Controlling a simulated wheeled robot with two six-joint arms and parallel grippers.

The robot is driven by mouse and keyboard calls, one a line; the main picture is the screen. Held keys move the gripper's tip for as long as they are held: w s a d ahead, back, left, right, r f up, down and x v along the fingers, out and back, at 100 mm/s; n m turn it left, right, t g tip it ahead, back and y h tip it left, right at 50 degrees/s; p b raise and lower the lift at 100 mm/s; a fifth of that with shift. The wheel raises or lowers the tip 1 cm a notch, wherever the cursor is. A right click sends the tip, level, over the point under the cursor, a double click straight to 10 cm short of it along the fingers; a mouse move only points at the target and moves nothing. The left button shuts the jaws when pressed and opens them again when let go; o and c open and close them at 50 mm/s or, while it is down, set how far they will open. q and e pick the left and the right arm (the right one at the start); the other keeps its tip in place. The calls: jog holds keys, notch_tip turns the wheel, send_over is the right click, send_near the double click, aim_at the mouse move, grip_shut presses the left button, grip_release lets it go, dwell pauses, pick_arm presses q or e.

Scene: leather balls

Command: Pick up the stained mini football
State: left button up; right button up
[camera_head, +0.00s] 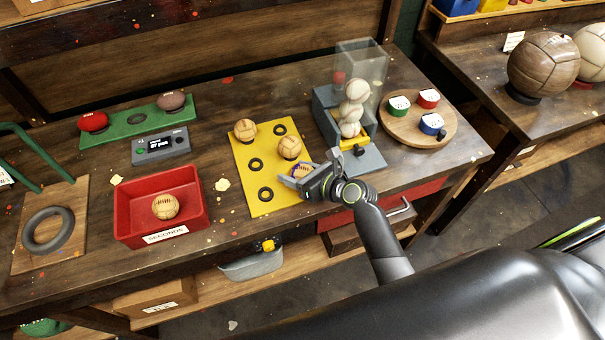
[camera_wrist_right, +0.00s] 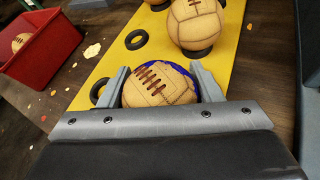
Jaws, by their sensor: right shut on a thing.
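The stained mini football (camera_wrist_right: 158,88) is tan with brown lacing and a blue stain along its far edge. It sits between the two grey fingers of my right gripper (camera_wrist_right: 163,74), which is shut on it. In the head view, my right gripper (camera_head: 301,176) is at the front right corner of the yellow mat (camera_head: 268,198), with part of the football (camera_head: 301,170) showing between the fingers. I cannot tell whether the ball touches the mat. My left gripper is not in view.
Two clean tan balls (camera_head: 245,130) (camera_head: 289,148) rest on the mat, beside empty black rings. A red SECONDS tray (camera_head: 128,205) holds another ball (camera_head: 165,207). A clear ball dispenser (camera_head: 345,70) and a round wooden board (camera_head: 400,132) stand behind and right.

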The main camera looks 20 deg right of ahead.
jog(key=shift+c, duration=0.7)
